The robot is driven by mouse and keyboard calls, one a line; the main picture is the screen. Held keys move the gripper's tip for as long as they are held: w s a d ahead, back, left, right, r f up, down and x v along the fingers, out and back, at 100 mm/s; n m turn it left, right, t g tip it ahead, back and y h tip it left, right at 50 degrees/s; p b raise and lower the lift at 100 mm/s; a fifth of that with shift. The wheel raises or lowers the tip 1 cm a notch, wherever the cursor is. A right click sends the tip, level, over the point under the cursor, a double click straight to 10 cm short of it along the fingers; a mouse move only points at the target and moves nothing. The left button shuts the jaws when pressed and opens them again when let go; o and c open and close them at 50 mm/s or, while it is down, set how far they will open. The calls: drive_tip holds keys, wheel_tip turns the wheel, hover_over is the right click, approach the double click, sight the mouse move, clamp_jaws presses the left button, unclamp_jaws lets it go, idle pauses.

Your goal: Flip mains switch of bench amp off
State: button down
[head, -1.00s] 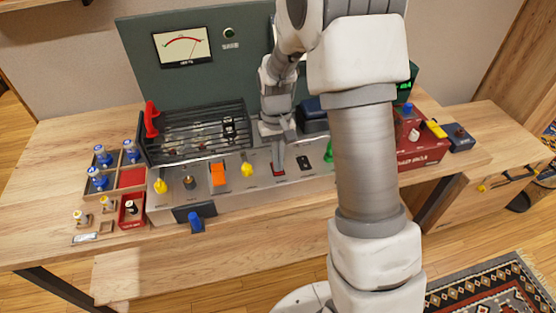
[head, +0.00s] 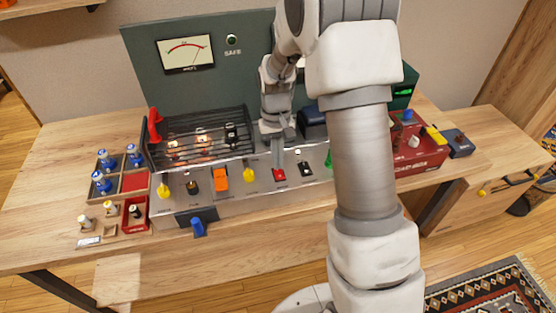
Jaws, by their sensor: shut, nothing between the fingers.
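The bench amp has a dark green back panel (head: 140,60) and a pale front strip of controls. A red rocker switch (head: 279,175) sits on that strip; I cannot read its label, so I cannot confirm that it is the mains switch. My gripper (head: 278,166) is shut and empty, pointing down at the red switch's back edge. I cannot tell whether it touches the switch. A black switch (head: 305,169) is just to the right. Glass tubes (head: 173,148) glow orange inside the amp's black cage (head: 190,120). My arm hides the strip's right part.
Yellow levers (head: 163,187), a dark knob (head: 192,187) and an orange switch (head: 220,178) stand left of the gripper. A red lever (head: 154,122) rises at the cage's left. A red box (head: 425,155) stands right of my arm.

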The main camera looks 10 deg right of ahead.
wheel_tip(320, 180, up, 12)
drive_tip(key=w+p, duration=0.1)
drive_tip(key=p, duration=0.1)
drive_tip(key=shift+w+r, duration=0.25)
drive_tip(key=shift+s+d+r+b, duration=0.1)
drive_tip(key=shift+s+r+b, duration=0.1)
drive_tip(key=shift+s+b, duration=0.5)
drive_tip(key=f, duration=0.4)
drive_tip(key=s+f+b, duration=0.1)
drive_tip(key=f, duration=0.4)
drive_tip(key=f+b, duration=0.1)
drive_tip(key=f, duration=0.3)
drive_tip(key=shift+s+f, duration=0.3)
drive_tip(key=shift+f, duration=0.2)
